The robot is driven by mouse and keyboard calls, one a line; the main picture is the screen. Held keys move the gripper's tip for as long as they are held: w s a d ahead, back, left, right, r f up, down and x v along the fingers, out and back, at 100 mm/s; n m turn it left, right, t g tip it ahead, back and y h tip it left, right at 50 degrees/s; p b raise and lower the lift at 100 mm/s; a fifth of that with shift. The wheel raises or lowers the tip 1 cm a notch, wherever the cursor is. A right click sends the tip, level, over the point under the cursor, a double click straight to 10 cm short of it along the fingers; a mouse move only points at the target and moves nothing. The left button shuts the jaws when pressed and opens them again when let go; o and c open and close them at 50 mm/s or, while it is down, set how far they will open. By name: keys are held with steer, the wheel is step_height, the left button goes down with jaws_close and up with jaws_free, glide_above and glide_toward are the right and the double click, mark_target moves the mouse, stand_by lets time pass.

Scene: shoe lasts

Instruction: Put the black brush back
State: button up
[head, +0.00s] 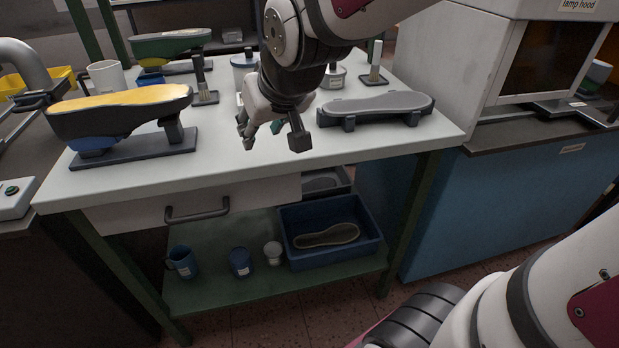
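My gripper (272,138) hangs over the front middle of the white table (225,165), its fingers spread apart. A small teal patch shows between the fingers; I cannot tell what it is. A dark upright brush-like tool (200,70) with a pale band stands in a dark base (205,98), behind and left of my gripper. My arm hides part of the table's back.
A yellow-topped shoe last (120,97) on a stand is at left, and a grey sole form (375,104) at right. Pots (243,68), a white mug (107,76) and a green last (170,44) stand behind. Below are a drawer (200,200) and a blue crate (300,258).

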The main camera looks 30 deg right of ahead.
steer(key=s+f+g, duration=0.1)
steer(key=s+g, duration=0.5)
steer(key=s, duration=2.1)
steer(key=shift+f+g, duration=0.35)
steer(key=shift+g, duration=0.05)
steer(key=shift+s, duration=0.1)
step_height(320, 180, up, 21)
steer(key=t+p, duration=0.3)
steer(key=p, duration=1.6)
steer(key=shift+a, duration=0.25)
